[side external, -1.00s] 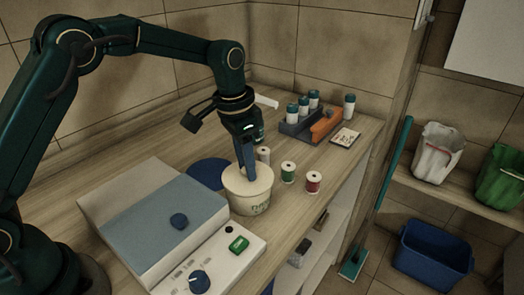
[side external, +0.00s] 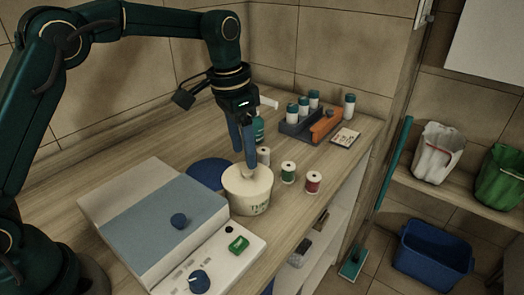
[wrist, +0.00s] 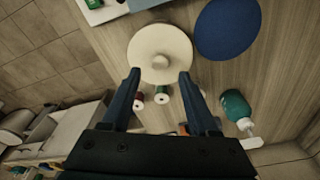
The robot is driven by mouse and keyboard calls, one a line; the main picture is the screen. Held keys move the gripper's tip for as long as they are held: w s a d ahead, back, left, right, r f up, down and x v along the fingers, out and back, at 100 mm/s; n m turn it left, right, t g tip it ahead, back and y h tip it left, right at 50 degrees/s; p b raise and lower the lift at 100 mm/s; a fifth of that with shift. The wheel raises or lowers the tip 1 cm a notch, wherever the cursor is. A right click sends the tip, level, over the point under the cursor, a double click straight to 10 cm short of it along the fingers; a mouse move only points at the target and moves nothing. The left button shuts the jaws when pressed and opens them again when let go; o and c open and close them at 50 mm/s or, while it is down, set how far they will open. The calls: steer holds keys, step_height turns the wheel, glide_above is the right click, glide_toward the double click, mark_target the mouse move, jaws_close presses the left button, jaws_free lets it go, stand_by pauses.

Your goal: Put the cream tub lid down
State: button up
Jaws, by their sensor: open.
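The cream tub (side external: 249,197) stands upright on the wooden counter, with lettering on its side. The cream lid (side external: 236,176) lies flat over the top of the tub, and its round knob shows in the middle. In the wrist view the lid (wrist: 146,42) is a pale disc with a central knob (wrist: 160,62). My gripper (side external: 251,160) points down just above the lid. In the wrist view its two fingers (wrist: 160,77) are apart with nothing between them, on the near side of the knob.
A blue disc (side external: 205,172) lies left of the tub. Green (side external: 288,172) and red (side external: 313,183) spools stand to its right. A teal bottle (wrist: 236,108) stands behind it. A box-shaped device (side external: 160,215) is at front left. Vials in a rack (side external: 294,127) stand farther back.

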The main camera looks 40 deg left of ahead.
steer(key=s+a+r+n+t, duration=0.2)
steer(key=s+r, duration=0.5)
steer(key=s, duration=0.2)
steer(key=s+a+f+n+t, duration=0.1)
steer(key=s+f+n+t, duration=0.1)
steer(key=s, duration=0.8)
steer(key=shift+s+a+f+y, duration=0.15)
steer(key=shift+s+a+y, duration=0.1)
steer(key=shift+s+y, duration=0.1)
steer(key=shift+o, duration=0.5)
steer(key=shift+s+f, duration=0.4)
steer(key=shift+s, duration=0.05)
